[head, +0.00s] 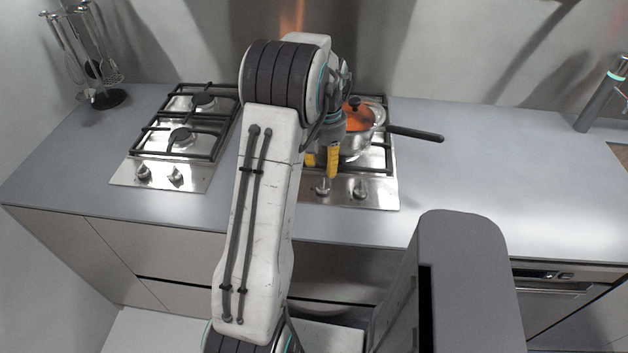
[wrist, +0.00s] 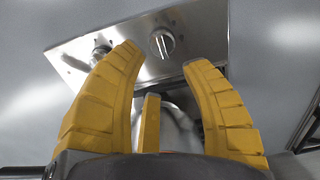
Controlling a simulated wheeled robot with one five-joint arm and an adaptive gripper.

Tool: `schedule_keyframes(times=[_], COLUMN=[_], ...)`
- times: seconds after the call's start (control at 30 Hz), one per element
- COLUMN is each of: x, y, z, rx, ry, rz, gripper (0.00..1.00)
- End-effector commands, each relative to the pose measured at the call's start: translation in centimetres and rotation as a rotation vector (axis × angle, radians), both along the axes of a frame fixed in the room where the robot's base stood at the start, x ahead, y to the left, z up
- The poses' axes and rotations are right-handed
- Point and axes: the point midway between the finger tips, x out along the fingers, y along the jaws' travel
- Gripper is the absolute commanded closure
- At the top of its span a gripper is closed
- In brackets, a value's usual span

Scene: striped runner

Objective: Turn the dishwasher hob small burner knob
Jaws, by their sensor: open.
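The right-hand steel hob (head: 385,200) has two knobs on its front strip, a left knob (head: 322,187) and a right knob (head: 360,189). My gripper (head: 321,167) has yellow fingers and hangs just behind the left knob, partly hidden by my arm. In the wrist view my gripper (wrist: 160,57) is open and empty. One knob (wrist: 162,42) shows just beyond and between the spread fingertips, apart from them. Another knob (wrist: 100,50) is left of it, partly behind the left finger. I cannot tell which knob serves the small burner.
A lidded pot (head: 358,115) stands on the right hob, its long black handle (head: 415,134) reaching right. A second hob (head: 160,183) is at the left. A utensil stand (head: 108,98) is at the back left. The right countertop (head: 510,170) is clear.

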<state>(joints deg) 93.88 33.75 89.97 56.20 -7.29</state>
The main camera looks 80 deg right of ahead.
Motion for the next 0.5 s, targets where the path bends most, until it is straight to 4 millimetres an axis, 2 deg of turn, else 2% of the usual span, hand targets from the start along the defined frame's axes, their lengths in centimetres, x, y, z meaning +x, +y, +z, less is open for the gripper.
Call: schedule_keyframes(times=[0.5], x=[0.0], y=[0.1], z=[-5.7], rx=[0.005], ry=[-0.001], rz=[0.012], gripper=[0.58])
